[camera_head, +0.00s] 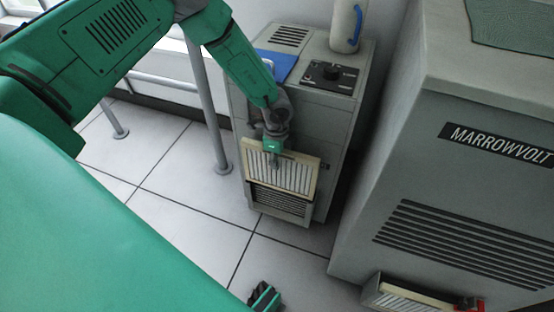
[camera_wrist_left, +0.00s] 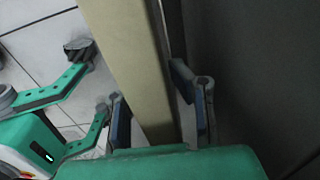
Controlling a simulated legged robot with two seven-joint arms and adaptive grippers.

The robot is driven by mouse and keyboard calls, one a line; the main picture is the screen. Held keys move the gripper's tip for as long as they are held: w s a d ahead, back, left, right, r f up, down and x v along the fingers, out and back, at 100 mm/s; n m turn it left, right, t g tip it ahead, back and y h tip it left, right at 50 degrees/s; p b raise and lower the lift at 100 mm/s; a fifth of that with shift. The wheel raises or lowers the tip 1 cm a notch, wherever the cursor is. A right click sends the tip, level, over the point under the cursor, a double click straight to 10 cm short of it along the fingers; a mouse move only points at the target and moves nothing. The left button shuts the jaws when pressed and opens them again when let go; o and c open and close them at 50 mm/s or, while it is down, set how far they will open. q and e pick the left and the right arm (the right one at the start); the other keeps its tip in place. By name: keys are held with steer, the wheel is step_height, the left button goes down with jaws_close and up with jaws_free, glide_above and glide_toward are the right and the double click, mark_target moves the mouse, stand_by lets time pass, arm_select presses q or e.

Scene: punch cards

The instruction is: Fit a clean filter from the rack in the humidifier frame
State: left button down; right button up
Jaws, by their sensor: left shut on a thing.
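My left gripper (camera_head: 274,163) is shut on a pleated white filter with a beige frame (camera_head: 299,178). The filter is upright against the front of the grey humidifier (camera_head: 318,111), over the upper part of its front opening; I cannot tell whether it is seated. Dark louvres (camera_head: 280,204) show below it. In the left wrist view the beige filter edge (camera_wrist_left: 138,62) stands between the blue-padded fingers (camera_wrist_left: 160,108). My right gripper (camera_head: 265,297) shows only in part at the bottom edge; its jaw state is unclear.
A large grey MARROWVOLT cabinet (camera_head: 460,190) stands at the right. Another pleated filter (camera_head: 405,303) in a holder with a red part lies at its foot. A blue panel (camera_head: 277,66) and a cream canister (camera_head: 343,28) are on the humidifier.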

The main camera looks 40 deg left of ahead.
mark_target(277, 178)
arm_select(q)
steer(key=shift+f, duration=0.15)
stand_by(0.3)
steer(key=shift+f+b, duration=0.75)
steer(key=shift+f, duration=0.75)
steer(key=shift+f+b, duration=0.8)
steer(key=shift+f, duration=0.75)
steer(key=shift+f+b, duration=0.3)
steer(key=shift+f, duration=1.15)
